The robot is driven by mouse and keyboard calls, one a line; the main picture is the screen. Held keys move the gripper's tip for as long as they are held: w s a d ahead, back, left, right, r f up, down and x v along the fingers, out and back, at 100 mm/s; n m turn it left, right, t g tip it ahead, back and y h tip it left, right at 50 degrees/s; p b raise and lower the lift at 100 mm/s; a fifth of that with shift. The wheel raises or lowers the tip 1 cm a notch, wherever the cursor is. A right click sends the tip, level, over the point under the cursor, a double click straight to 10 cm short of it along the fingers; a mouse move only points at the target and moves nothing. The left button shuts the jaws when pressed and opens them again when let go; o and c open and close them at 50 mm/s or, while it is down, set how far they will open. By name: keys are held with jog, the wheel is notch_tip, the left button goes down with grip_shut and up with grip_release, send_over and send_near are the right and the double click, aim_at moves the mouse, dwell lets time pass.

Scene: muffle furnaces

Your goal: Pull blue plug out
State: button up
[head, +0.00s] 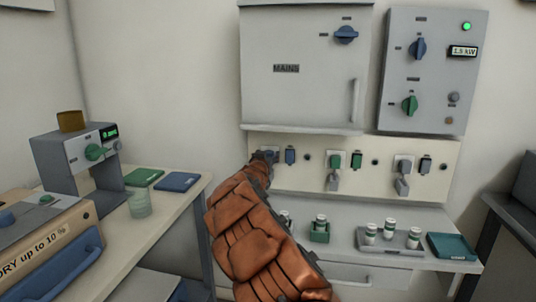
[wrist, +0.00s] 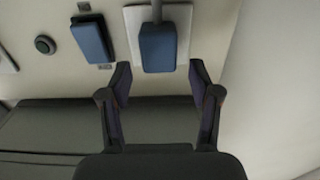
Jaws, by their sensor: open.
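The blue plug (wrist: 158,48) sits on a light socket plate (wrist: 185,20) in the wrist view, with a grey cord or stem at its top edge. My gripper (wrist: 160,78) is open, its two fingers apart to the left and right, with the plug just ahead of the gap. I see no finger touching the plug. In the head view my gripper (head: 266,157) is at the left end of the socket panel (head: 320,180) and hides most of that plug. A separate blue block (head: 290,156) is just right of it; it also shows in the wrist view (wrist: 92,40).
Grey plugs (head: 333,181) and green blocks (head: 356,160) are farther right on the panel. A mains cabinet (head: 300,90) hangs above. A side table (head: 165,205) stands left.

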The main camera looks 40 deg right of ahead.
jog(key=shift+x, duration=0.85)
jog(key=shift+c, duration=0.2)
grip_shut()
